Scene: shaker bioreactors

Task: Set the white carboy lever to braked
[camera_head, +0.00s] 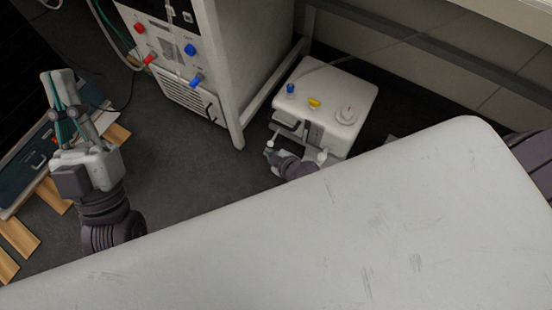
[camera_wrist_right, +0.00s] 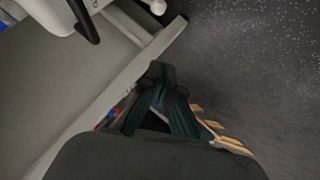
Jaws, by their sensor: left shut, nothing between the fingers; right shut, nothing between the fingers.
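The white carboy (camera_head: 355,88) stands on the floor under the bench, with blue, yellow and white fittings on top and a black handle on its near side. A thin white lever with a round knob (camera_head: 270,143) sticks out at its near left; a white knob (camera_wrist_right: 158,6) also shows at the top of the right wrist view. My right gripper (camera_wrist_right: 158,75) is shut and empty, apart from that knob. In the head view, my right arm is low beside the carboy's near side and its fingertips are hard to make out. My left gripper (camera_head: 60,78) is shut and empty, far left of the carboy.
A white cabinet (camera_head: 252,60) with red and blue connectors stands left of the carboy. A large white surface (camera_head: 330,235) fills the foreground. Wooden slats (camera_head: 18,237) and a dark panel lie at the left. Grey floor (camera_head: 190,165) is clear between.

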